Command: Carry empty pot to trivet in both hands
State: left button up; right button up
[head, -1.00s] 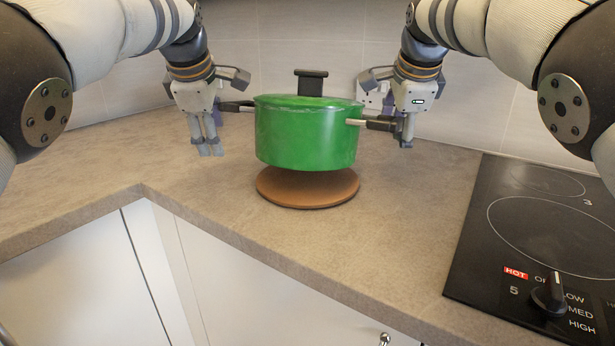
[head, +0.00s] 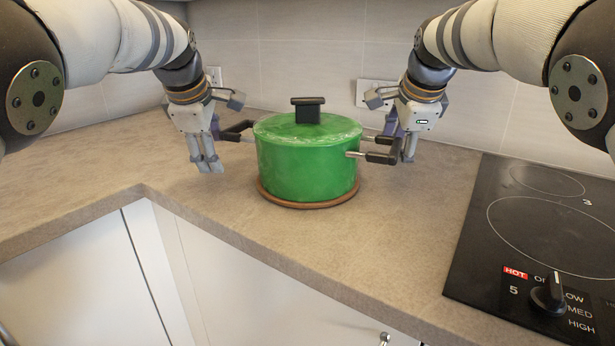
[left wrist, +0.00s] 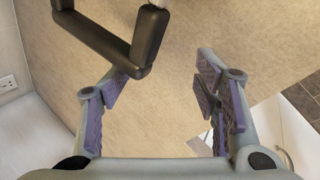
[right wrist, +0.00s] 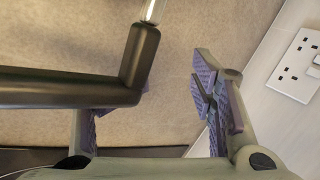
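The green pot (head: 305,165), with its lid and black knob on, sits upright on the round brown trivet (head: 308,205); only the trivet's rim shows. My left gripper (head: 208,162) is beside the pot's left handle (head: 236,130). In the left wrist view that gripper (left wrist: 160,100) is open with its fingers wide apart, and the black handle (left wrist: 115,45) shows at upper left. My right gripper (head: 407,150) is at the right handle (head: 383,157). In the right wrist view that gripper (right wrist: 155,100) is open, and the handle (right wrist: 70,88) crosses in front of its left finger.
A black hob (head: 540,230) with a knob and a red HOT label lies at the right. The counter (head: 130,165) is clear left of and in front of the pot. A tiled wall with sockets (head: 375,94) stands close behind.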

pick_arm(q)
jog(key=shift+o, duration=0.8)
jog(key=shift+a, duration=0.65)
pick_arm(e)
jog(key=shift+s+d, duration=0.1)
jog(key=shift+d, duration=0.65)
pick_arm(q)
jog(key=shift+a, duration=0.15)
pick_arm(e)
jog(key=o, duration=0.8)
jog(key=shift+d+f, duration=0.1)
jog(key=shift+f, duration=0.05)
jog(key=shift+c, duration=0.2)
jog(key=shift+s+r, duration=0.2)
jog(key=shift+r, duration=0.2)
pick_arm(q)
jog(key=v, duration=1.1)
jog(key=shift+s+r, duration=0.25)
jog(key=shift+r, duration=0.1)
pick_arm(e)
jog(key=v, duration=1.1)
